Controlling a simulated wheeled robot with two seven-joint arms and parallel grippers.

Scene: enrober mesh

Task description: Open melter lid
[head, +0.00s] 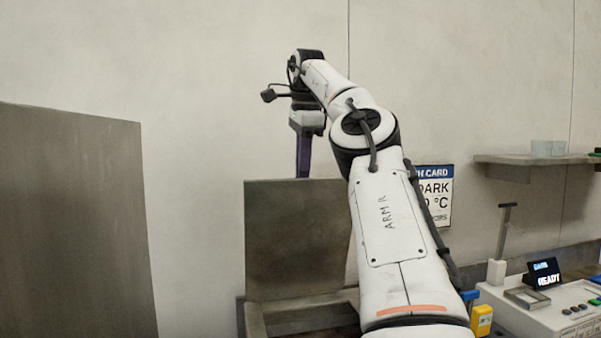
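A grey-brown flat panel (290,240), which looks like the melter lid, stands upright at the back of a low metal box (305,318). My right arm, marked ARM R, reaches up across the middle of the head view and covers the right side of panel and box. My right gripper (303,160) points down at the panel's top edge. Its dark purple fingers meet that edge in the picture; whether they touch it or pass behind it I cannot tell. The finger gap is not visible. My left gripper is not in view.
A larger grey-brown panel (75,220) stands at left. At right are a wall card (434,195) reading DARK, a shelf (535,159) with clear cups (548,148), a display (544,273) reading READY on a white console (560,313), and a yellow object (481,320).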

